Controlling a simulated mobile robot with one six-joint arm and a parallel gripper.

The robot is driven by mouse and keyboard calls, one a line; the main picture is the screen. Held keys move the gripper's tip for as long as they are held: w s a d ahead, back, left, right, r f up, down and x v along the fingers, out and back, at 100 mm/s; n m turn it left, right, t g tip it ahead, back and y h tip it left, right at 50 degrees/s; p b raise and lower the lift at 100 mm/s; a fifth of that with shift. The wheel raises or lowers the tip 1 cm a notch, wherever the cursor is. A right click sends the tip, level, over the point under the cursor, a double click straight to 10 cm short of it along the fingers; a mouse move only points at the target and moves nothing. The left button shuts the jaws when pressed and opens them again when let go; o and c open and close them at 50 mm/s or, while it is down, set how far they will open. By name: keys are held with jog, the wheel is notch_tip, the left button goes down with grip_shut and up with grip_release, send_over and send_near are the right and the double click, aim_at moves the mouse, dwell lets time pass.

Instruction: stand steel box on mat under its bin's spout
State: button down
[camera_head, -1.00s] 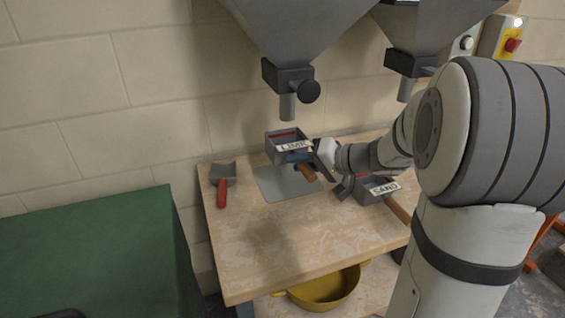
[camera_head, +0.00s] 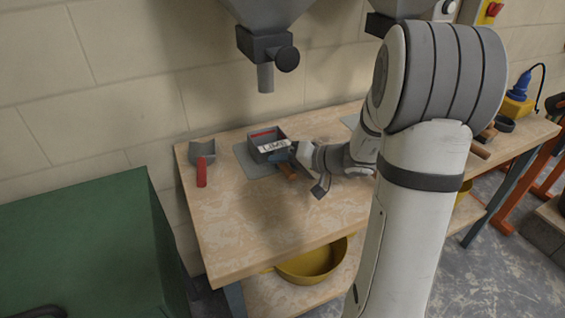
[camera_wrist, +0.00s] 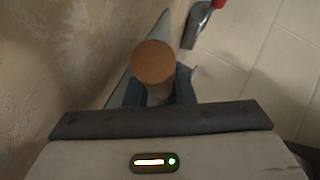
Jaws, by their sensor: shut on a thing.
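A grey steel box labelled LIME (camera_head: 279,156) is over the back right part of a grey mat (camera_head: 243,163) on the bench. Its open top lies below the hanging spout (camera_head: 265,79) of the left bin (camera_head: 265,43), with a gap between. The box looks level; whether its base touches the mat I cannot tell. My gripper (camera_head: 299,161) is shut on the box's wooden handle (camera_head: 287,171). In the wrist view the round handle end (camera_wrist: 153,62) sticks up between the fingers (camera_wrist: 153,90) and hides most of the box.
A scoop with a red handle (camera_head: 201,172) lies left of the mat. A second mat (camera_head: 350,120) is partly hidden behind my arm. A yellow basin (camera_head: 312,264) sits on the lower shelf. A green cabinet (camera_head: 80,235) stands left. The bench front (camera_head: 245,235) is clear.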

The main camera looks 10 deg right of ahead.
jog(key=c, duration=1.5)
grip_release()
